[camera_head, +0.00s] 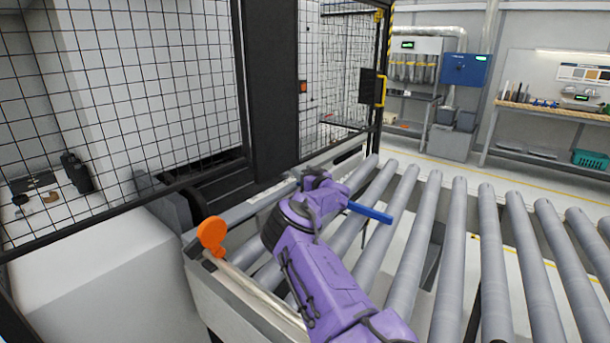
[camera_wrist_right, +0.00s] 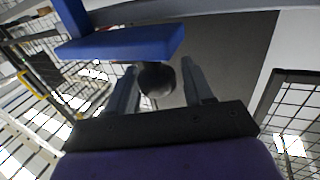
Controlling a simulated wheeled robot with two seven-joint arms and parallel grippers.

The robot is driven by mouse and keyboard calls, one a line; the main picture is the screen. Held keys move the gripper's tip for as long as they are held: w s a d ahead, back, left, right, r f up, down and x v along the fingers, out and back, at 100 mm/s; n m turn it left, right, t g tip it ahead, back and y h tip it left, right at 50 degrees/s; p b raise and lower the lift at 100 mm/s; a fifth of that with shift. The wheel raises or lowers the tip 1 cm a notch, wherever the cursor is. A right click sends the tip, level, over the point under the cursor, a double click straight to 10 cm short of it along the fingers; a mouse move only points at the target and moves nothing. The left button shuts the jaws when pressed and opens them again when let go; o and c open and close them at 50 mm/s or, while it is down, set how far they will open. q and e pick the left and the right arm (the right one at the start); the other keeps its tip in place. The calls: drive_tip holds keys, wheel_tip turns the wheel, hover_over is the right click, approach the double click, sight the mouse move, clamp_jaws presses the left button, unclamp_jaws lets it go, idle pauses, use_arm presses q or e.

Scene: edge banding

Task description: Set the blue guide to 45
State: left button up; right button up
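The blue guide (camera_head: 370,212) is a flat bar that sticks out over the rollers, just right of my right wrist in the head view. In the right wrist view the blue guide (camera_wrist_right: 125,43) crosses the upper left, close to the fingers. My right gripper (camera_wrist_right: 160,68) has its two fingers apart. A dark round knob (camera_wrist_right: 157,79) sits between them, with a gap showing on its right side. In the head view my purple wrist hides the fingers and the knob. No scale or number can be read. My left gripper is not in view.
A conveyor of grey rollers (camera_head: 403,245) fills the right and front. An orange round piece (camera_head: 212,236) stands at the frame's near left edge. A black mesh guard (camera_head: 150,75) stands behind. Benches and a blue cabinet (camera_head: 466,69) are far back.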

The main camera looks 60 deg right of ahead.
drive_tip(key=shift+a+r, duration=0.15)
drive_tip(key=shift+r, duration=0.05)
drive_tip(key=shift+s+a+f, duration=0.1)
drive_tip(key=shift+s+f, duration=0.15)
drive_tip(key=shift+s, duration=0.2)
drive_tip(key=b+v, duration=0.2)
drive_tip(key=v, duration=0.7)
drive_tip(key=shift+s+a+r, duration=0.2)
drive_tip(key=shift+s+a, duration=0.05)
drive_tip(key=shift+a, duration=0.1)
